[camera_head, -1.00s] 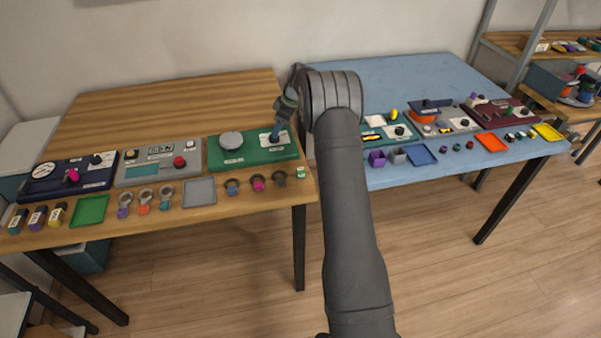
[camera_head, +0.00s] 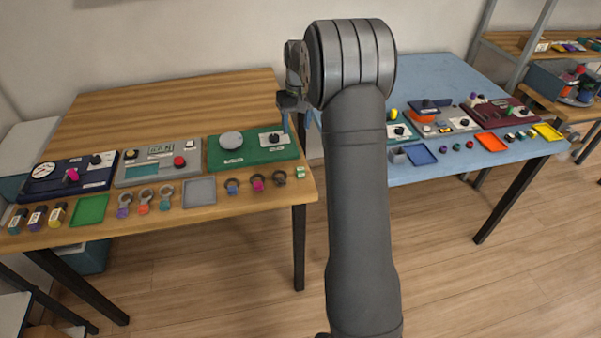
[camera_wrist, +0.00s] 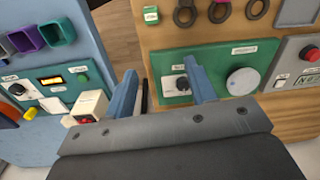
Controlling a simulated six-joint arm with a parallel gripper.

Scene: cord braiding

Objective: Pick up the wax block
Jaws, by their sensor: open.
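A small green-and-white block (camera_head: 300,172) sits at the front right corner of the wooden table; it also shows at the top of the wrist view (camera_wrist: 151,15). It may be the wax block, but its label is too small to read. My gripper (camera_head: 286,122) is above the back right of the green panel, behind and above that block. In the wrist view its two blue fingers (camera_wrist: 162,90) are apart with nothing between them.
The green panel (camera_head: 222,160) with a round grey knob and a black knob lies below my gripper. Several dark rings (camera_head: 258,183) lie left of the small block. A grey tray (camera_head: 199,192) is farther left. A blue table (camera_head: 425,75) stands to the right.

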